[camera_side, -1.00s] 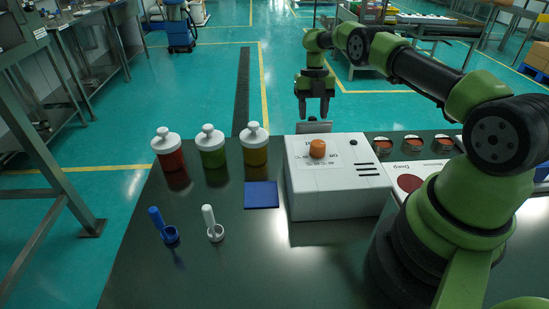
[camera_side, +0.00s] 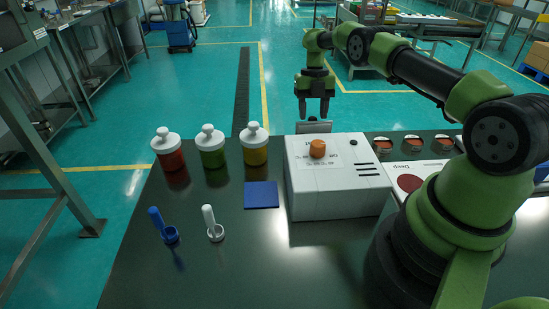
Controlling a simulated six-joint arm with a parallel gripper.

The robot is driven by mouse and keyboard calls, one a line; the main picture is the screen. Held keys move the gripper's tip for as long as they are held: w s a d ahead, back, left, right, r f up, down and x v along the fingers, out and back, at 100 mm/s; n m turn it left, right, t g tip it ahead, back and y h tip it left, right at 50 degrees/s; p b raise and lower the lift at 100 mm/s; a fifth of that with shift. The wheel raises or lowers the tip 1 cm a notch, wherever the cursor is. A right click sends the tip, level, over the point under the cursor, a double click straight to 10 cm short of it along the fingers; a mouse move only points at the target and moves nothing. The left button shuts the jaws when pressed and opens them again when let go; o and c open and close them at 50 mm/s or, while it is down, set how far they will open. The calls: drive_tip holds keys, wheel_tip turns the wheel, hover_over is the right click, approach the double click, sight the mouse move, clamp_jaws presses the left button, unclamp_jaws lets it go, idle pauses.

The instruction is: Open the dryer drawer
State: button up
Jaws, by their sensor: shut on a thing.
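The dryer appears to be the white box (camera_side: 335,190) with an orange knob (camera_side: 317,149) on top, standing on the dark table. A grey piece (camera_side: 313,127), perhaps the drawer's handle or front, shows just behind the box's far edge. My gripper (camera_side: 314,117) points down at this grey piece, behind the box. Its fingertips reach the piece, and the gripper is shut on it. The box hides the lower part of the piece and the far side, so I cannot tell how far the drawer is out.
Jars with red (camera_side: 171,158), green (camera_side: 212,157) and yellow (camera_side: 255,154) contents stand left of the box. Several small red-filled dishes (camera_side: 411,146) stand at right. The front left table is clear.

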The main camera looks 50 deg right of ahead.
sight(312, 129)
drive_tip(key=f, duration=0.1)
drive_tip(key=s+a+f, duration=0.1)
drive_tip(key=f, duration=0.1)
drive_tip(key=shift+a+g+y, duration=0.2)
drive_tip(key=shift+g+y, duration=0.2)
drive_tip(key=shift+o, duration=1.4)
drive_tip(key=shift+d+r, duration=0.2)
drive_tip(key=shift+r, duration=3.9)
